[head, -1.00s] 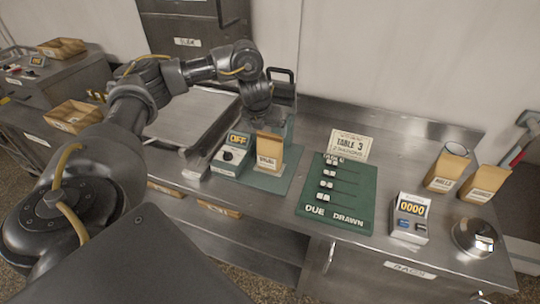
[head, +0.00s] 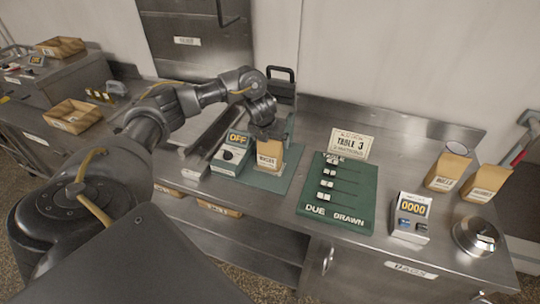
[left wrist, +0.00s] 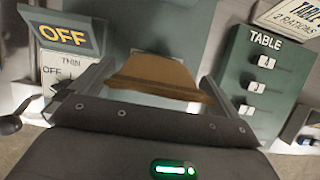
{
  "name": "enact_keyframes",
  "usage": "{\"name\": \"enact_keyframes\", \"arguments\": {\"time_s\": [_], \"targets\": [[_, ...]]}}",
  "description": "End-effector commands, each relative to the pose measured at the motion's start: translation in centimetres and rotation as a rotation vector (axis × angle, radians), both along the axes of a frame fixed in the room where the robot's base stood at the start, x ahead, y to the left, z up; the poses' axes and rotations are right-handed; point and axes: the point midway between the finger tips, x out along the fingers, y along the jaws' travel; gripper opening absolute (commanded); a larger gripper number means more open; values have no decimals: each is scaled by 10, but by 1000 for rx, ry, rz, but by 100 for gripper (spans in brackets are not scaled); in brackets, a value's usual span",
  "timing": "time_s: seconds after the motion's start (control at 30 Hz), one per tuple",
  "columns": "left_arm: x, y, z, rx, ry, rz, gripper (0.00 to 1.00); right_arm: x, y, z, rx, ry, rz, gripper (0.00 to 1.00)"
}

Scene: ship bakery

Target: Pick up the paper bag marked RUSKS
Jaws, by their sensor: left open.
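A brown paper bag (head: 269,155) stands upright on a green mat (head: 288,181); its white label is small and blurred and seems to read RUSKS. In the left wrist view, the bag's folded top (left wrist: 158,75) lies between the two fingers. My left gripper (head: 266,130) is open and right above the bag, with its fingers coming down on either side of the top. I cannot tell whether a finger touches the paper. My right gripper is not in view.
A box reading OFF (head: 233,145) stands close left of the bag. A green board marked DUE and DRAWN (head: 310,204) lies to the right, with a TABLE 3 card (head: 351,142) behind it. Farther right are a 0000 counter (head: 410,230), a metal dome (head: 478,237) and two paper bags (head: 447,170).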

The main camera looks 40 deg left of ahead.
Motion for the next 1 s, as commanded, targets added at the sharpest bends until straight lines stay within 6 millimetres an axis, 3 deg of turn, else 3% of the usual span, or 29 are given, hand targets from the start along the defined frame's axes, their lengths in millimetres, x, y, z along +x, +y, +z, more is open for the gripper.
{"name": "enact_keyframes", "arguments": {"time_s": [0.13,0.57,0.87,1.0], "targets": [[0,0,0,0,0,0,99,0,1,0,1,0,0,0],[0,0,0,0,0,0,44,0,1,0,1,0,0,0],[0,0,4,0,-1,-1,44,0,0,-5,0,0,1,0],[1,0,19,1,-5,-3,44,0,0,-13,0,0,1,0]]}}
